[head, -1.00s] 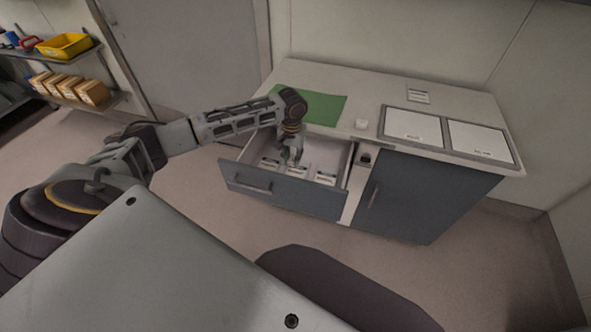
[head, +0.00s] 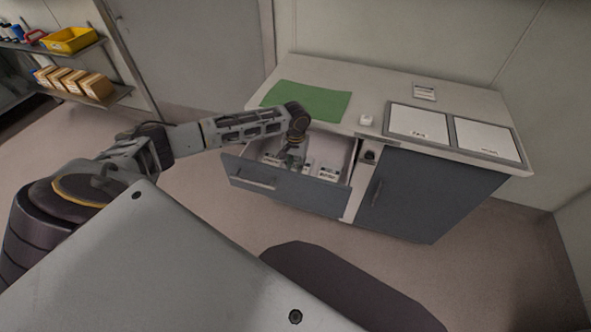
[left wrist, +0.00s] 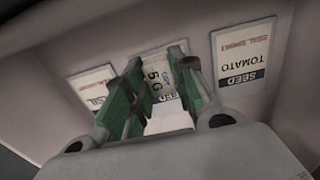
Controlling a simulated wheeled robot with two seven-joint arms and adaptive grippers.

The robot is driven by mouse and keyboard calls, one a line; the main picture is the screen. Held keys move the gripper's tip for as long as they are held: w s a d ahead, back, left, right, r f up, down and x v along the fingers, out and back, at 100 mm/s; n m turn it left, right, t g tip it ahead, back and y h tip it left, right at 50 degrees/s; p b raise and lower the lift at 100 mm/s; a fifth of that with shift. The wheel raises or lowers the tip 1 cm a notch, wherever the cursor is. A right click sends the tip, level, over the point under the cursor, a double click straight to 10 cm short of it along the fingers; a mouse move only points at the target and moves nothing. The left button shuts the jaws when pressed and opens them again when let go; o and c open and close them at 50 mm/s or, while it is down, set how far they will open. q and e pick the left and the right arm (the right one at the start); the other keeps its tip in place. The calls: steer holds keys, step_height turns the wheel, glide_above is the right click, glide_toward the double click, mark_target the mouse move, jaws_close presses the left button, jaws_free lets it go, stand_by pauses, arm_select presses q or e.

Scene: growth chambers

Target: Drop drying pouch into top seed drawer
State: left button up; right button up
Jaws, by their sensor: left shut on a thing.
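The top seed drawer (head: 320,198) is pulled open below the counter, with labelled seed packets inside. My left gripper (head: 291,158) reaches down into the drawer opening from above. In the left wrist view its green-padded fingers (left wrist: 150,92) are shut on the white drying pouch (left wrist: 165,122), marked "5 G". The pouch is partly hidden by the fingers. A tomato seed packet (left wrist: 240,62) lies to the right and a partly hidden basil packet (left wrist: 93,88) to the left. Whether the pouch touches the packet behind it cannot be told. My right gripper is not in view.
The counter above the drawer carries a green mat (head: 310,101), a small white block (head: 366,119), two pale panels (head: 420,122) and a small card (head: 424,92). A shut grey cabinet door (head: 425,195) is right of the drawer. Shelving with a yellow bin (head: 72,40) stands far left.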

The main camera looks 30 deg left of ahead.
mark_target(296, 166)
arm_select(q)
step_height(296, 166, down, 2)
steer(key=shift+f, duration=0.35)
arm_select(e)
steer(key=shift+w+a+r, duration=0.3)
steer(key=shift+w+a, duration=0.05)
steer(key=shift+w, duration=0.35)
arm_select(q)
steer(key=shift+f, duration=0.15)
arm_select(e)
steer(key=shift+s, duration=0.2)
arm_select(q)
steer(key=shift+f, duration=0.3)
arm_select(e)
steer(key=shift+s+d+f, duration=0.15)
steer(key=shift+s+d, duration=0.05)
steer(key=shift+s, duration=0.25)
arm_select(q)
steer(key=shift+f, duration=0.1)
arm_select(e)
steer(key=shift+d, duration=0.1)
